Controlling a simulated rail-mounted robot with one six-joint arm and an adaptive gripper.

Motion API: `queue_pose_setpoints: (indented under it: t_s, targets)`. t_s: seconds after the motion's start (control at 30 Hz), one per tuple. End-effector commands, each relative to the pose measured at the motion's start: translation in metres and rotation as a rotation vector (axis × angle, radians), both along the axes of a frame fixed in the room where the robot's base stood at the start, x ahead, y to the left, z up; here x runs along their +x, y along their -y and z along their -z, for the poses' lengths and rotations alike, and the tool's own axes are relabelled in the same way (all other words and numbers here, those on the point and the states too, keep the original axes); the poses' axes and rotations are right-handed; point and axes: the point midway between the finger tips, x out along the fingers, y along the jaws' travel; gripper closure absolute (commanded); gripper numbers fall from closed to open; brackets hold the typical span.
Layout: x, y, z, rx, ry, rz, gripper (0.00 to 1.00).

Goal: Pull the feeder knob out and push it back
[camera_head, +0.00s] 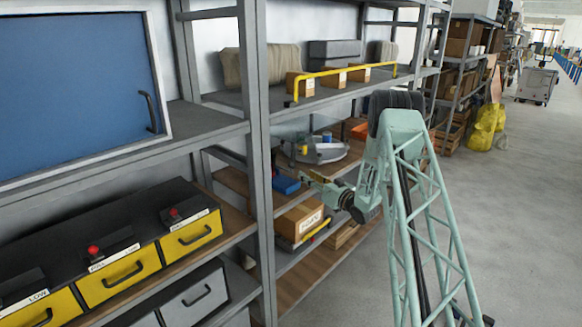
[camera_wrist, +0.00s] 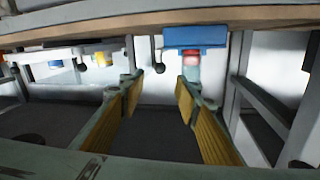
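A blue block (camera_head: 287,184) sits on the middle wooden shelf in the head view, left of my gripper (camera_head: 322,187). In the wrist view, which looks upside down, the blue block (camera_wrist: 195,38) is against the brown shelf board, with a small red and pale knob-like part (camera_wrist: 191,60) on it. I take this part as the feeder knob. My gripper (camera_wrist: 160,85) is open, its yellow-padded fingers apart with nothing between them. The knob-like part appears beyond the right fingertip. I cannot tell the exact gap or whether they touch.
A grey scale-like device (camera_head: 318,150) stands behind on the same shelf. A labelled carton (camera_head: 300,222) and a yellow bar (camera_head: 316,233) are on the shelf below. A grey rack post (camera_head: 258,150) stands to the left. The floor (camera_head: 510,220) at right is clear.

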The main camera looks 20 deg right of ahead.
Motion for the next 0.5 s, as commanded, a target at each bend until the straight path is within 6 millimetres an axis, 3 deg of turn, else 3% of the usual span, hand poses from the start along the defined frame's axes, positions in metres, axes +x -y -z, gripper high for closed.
queue_pose_setpoints:
  t_s: [0.27, 0.5]
  targets:
    - [0.018, -0.004, 0.001, -0.001, 0.0, -0.001, 0.7]
    - [0.047, -0.011, 0.001, 0.0, 0.0, -0.001, 0.7]
